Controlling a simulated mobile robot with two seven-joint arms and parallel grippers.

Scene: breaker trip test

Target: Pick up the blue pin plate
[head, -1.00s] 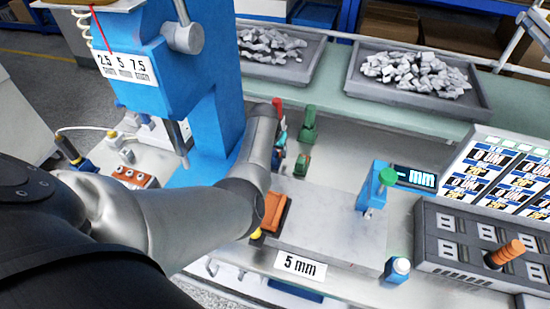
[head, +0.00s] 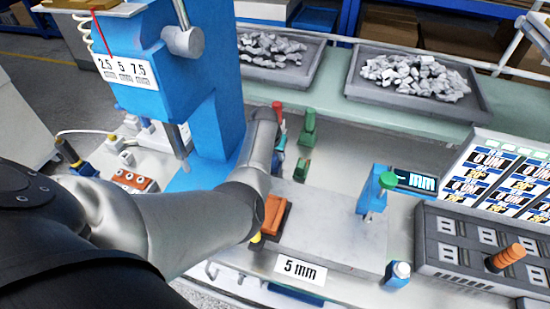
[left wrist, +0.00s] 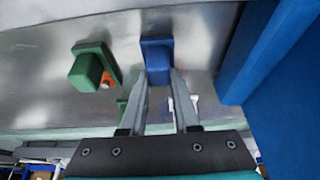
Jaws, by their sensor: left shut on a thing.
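The blue pin plate (left wrist: 157,58) shows in the left wrist view as a small blue block with a raised part, over a shiny metal surface. My left gripper (left wrist: 160,80) has its two fingers closed on the near end of it. I cannot tell whether the plate touches the surface. My right gripper is not in view.
A blue press (head: 215,110) stands left of the gripper. Green pieces (head: 307,128) stand close on its right. An orange block (head: 274,214) lies near my wrist. A metal plate (head: 325,228) with a "5 mm" label (head: 301,269) and a blue gauge (head: 372,195) are to the right.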

